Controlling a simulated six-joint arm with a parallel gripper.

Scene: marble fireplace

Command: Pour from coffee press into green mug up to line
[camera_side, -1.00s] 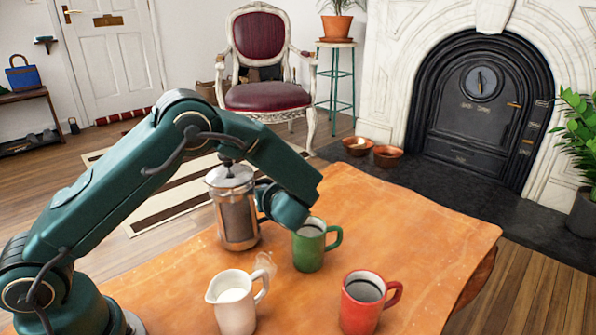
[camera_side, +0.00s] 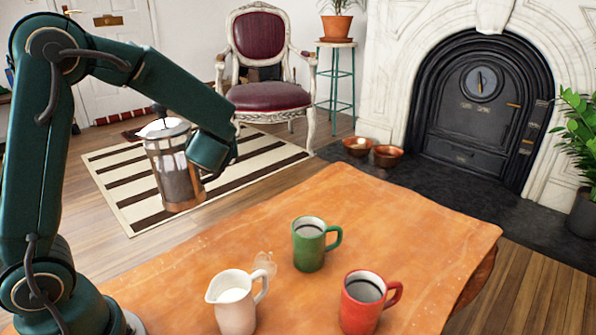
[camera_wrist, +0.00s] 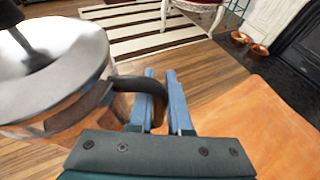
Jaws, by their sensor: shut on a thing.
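The coffee press (camera_side: 172,165), glass and metal with a domed lid and black knob, is lifted off the table at its left side. It looks close to upright. My gripper (camera_wrist: 165,88) is shut on its dark handle, and the lid and upper body of the press (camera_wrist: 60,75) fill the left of the wrist view. The green mug (camera_side: 309,245) stands upright on the orange table, apart from the press, to its lower right.
The wooden table (camera_side: 400,220) is clear behind the green mug.

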